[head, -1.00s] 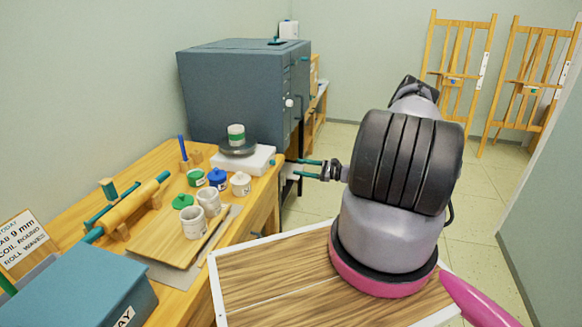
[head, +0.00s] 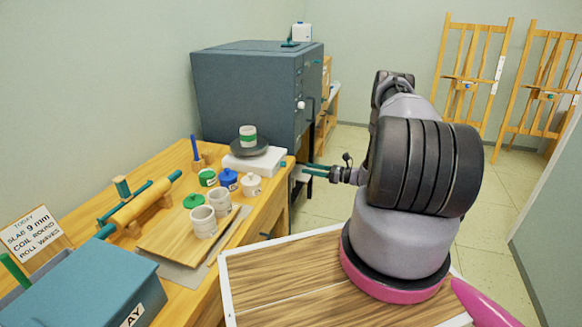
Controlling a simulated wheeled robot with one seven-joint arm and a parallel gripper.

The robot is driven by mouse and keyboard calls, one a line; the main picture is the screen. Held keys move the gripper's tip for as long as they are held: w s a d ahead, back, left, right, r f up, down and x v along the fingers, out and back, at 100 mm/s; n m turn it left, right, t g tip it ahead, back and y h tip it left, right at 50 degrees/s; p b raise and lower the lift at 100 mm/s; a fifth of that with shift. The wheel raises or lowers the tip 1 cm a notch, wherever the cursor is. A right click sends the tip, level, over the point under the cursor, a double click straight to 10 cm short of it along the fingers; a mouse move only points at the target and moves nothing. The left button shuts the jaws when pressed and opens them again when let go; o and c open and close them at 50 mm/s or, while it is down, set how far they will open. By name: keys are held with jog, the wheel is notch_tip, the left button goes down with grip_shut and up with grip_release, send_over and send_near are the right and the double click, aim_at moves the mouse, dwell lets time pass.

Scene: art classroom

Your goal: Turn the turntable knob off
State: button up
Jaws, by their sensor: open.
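The turntable has a white base (head: 262,163) and a dark round plate (head: 249,149), and stands at the right end of the wooden workbench. A white cup with a green band (head: 248,136) sits upright on the plate. A small teal spot (head: 284,164) on the right end of the base looks like the knob; its setting is too small to read. My gripper (head: 307,170) is open and empty, its teal fingers pointing left at that end. A small gap shows between the fingertips and the base. Contact with the knob is not visible.
Green, blue and white lidded jars (head: 228,180) stand in front of the turntable, near two pale cups (head: 203,221) on a board. A large grey-blue cabinet (head: 240,92) stands behind. A wood-topped surface with a white rim (head: 224,275) lies in the foreground. Floor is open toward the easels (head: 470,80).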

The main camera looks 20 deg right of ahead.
aim_at(283, 164)
jog(key=x, duration=0.9)
jog(key=shift+a, duration=0.1)
